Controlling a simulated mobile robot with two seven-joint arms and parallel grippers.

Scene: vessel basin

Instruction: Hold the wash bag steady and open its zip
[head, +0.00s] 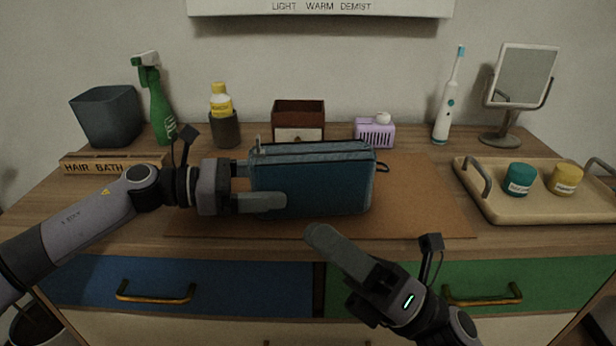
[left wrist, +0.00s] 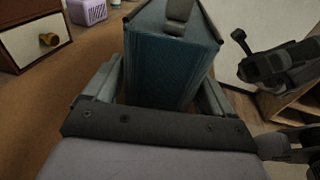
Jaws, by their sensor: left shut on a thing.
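The wash bag (head: 315,185) is a blue box-shaped bag with grey edging, standing upright on a brown mat (head: 420,205). A dark zip line runs along its top, and a small dark loop shows at its right end. The zip looks closed, with a small grey upright tab at the top left that may be the pull. My left gripper (head: 262,188) is shut on the bag's left end, one finger across the front. In the left wrist view the bag (left wrist: 165,60) sits between both fingers. My right gripper (head: 335,260) is in front of the mat, apart from the bag; its finger gap is unclear.
Behind the bag stand a green spray bottle (head: 157,105), a yellow-capped bottle (head: 221,100), a small drawer box (head: 298,120) and a purple item (head: 374,132). A tray (head: 540,207) with two jars is at right. The mat's right part is clear.

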